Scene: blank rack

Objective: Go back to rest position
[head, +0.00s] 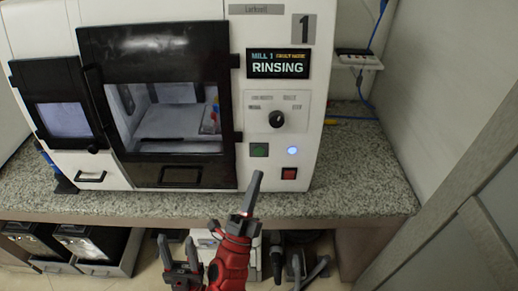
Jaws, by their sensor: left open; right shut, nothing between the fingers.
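My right gripper (254,188) is on the red arm at the bottom middle. Its fingers are shut together and point up, with nothing between them. In the picture the tips lie just below the green button (259,150) of the white machine (235,120); I cannot tell whether they touch the machine. My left gripper (178,249) is low in the view, left of the red arm. Its two dark fingers stand apart, open and empty, in front of the area below the counter. Most of both arms is out of view.
The machine stands on a granite counter (355,190). Its display (278,64) reads "MILL 1" and "RINSING". A black knob (277,119), a lit blue button (292,150) and a red button (289,173) are on its panel. Dark bins (95,245) are under the counter.

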